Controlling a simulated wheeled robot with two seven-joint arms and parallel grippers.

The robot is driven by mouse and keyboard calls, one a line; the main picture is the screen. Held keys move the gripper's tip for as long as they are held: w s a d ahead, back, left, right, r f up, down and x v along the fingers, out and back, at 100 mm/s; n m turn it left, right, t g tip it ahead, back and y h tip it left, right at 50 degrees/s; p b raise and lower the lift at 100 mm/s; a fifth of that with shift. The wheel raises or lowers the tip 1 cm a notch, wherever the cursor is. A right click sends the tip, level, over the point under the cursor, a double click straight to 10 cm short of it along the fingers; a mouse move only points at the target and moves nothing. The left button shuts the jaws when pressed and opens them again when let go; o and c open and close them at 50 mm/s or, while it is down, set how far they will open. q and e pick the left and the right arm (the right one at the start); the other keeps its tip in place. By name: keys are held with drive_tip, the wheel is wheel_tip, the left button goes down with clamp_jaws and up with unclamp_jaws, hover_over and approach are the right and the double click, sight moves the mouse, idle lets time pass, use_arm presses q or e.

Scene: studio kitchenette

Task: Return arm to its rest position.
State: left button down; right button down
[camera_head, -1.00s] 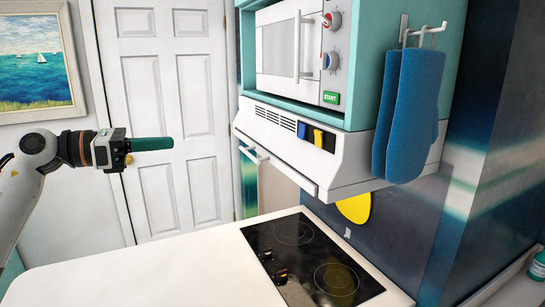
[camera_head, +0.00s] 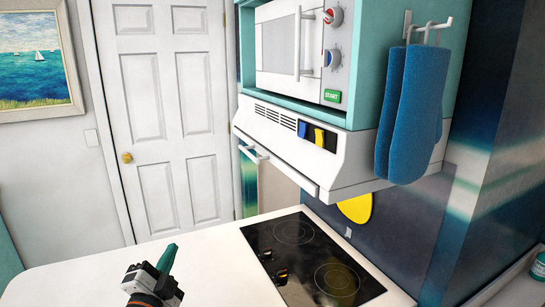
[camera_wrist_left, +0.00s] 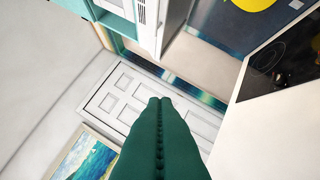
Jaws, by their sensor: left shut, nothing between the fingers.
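My left gripper (camera_head: 167,259) is low in the head view, at the bottom left, in front of the white counter (camera_head: 110,265). Its green fingers point up and slightly right. In the left wrist view the green fingers (camera_wrist_left: 160,103) lie together along a seam, shut with nothing between them. They point toward the white door. My right gripper is in neither view.
A black cooktop (camera_head: 312,262) is set in the counter, right of my left gripper. Above it are a range hood (camera_head: 290,150) and a microwave (camera_head: 290,48). Blue oven mitts (camera_head: 412,110) hang at the right. A white door (camera_head: 165,110) stands behind.

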use_arm(q)
drive_tip(key=s+a+f+n+g+y, duration=0.1)
drive_tip(key=s+f+n+g+y, duration=0.2)
drive_tip(key=s+f+n+g, duration=0.8)
drive_tip(key=s+d+f+g+h, duration=0.1)
drive_tip(key=s+f+g, duration=0.2)
drive_tip(key=s+f, duration=0.6)
drive_tip(key=s+d+f+g, duration=0.1)
drive_tip(key=s+f+g, duration=0.3)
drive_tip(key=s, duration=0.8)
wheel_tip(320, 180, down, 34)
drive_tip(key=s+b, duration=0.2)
drive_tip(key=b, duration=0.4)
drive_tip(key=s+a+f+b, duration=0.1)
drive_tip(key=s+f+b, duration=0.1)
drive_tip(key=s+f, duration=0.5)
drive_tip(key=s+a+f+g+b, duration=0.1)
drive_tip(key=s+f+b, duration=0.1)
drive_tip(key=s+f, duration=0.6)
wheel_tip(320, 180, down, 5)
drive_tip(key=shift+s+a+r, duration=0.2)
drive_tip(key=shift+a, duration=0.2)
